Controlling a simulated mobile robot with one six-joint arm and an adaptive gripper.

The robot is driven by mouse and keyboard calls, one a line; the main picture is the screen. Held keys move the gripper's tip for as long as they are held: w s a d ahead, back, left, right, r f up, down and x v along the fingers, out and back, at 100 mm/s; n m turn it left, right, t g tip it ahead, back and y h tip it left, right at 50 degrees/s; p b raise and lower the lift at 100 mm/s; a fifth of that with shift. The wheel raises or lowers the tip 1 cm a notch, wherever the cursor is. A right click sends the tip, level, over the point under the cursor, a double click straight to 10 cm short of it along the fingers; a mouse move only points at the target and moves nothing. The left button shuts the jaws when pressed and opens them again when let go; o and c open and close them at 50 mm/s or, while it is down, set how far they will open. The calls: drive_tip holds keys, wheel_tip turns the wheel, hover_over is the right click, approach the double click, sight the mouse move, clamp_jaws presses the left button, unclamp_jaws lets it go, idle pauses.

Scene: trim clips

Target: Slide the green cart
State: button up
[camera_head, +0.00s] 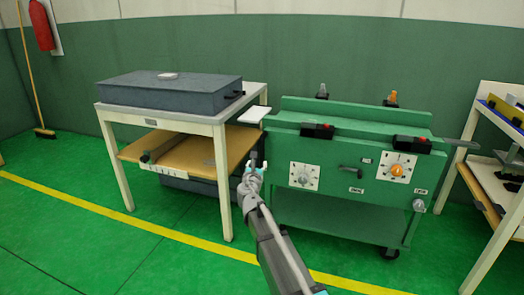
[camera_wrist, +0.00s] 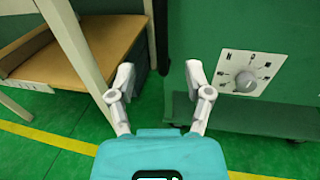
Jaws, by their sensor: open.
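The green cart (camera_head: 335,165) stands right of centre in the head view, next to a white-legged table. Its front panel carries a grey dial (camera_head: 304,176), an orange dial (camera_head: 397,168) and a dark handle (camera_head: 350,169). Black clamps sit along its top edge, and a dark caster shows below. In the wrist view the cart's front (camera_wrist: 275,30) fills the upper right, with the grey dial (camera_wrist: 245,82) on its white plate. My gripper (camera_wrist: 165,82) is open and empty, in front of the gap between table leg and cart. In the head view my gripper (camera_head: 254,167) appears left of the grey dial.
The white-legged table (camera_head: 250,92) on the left bears a dark grey case (camera_head: 170,92) and has a wooden shelf below. A shelf unit (camera_head: 492,125) stands close on the cart's right. A yellow line (camera_head: 150,228) crosses the open green floor in front.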

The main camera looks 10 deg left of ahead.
sight(262, 148)
drive_tip(key=shift+w, duration=0.15)
drive_tip(key=w, duration=1.3)
drive_tip(key=shift+w+a, duration=0.25)
drive_tip(key=shift+a, duration=0.05)
drive_tip(key=shift+c, duration=0.3)
clamp_jaws()
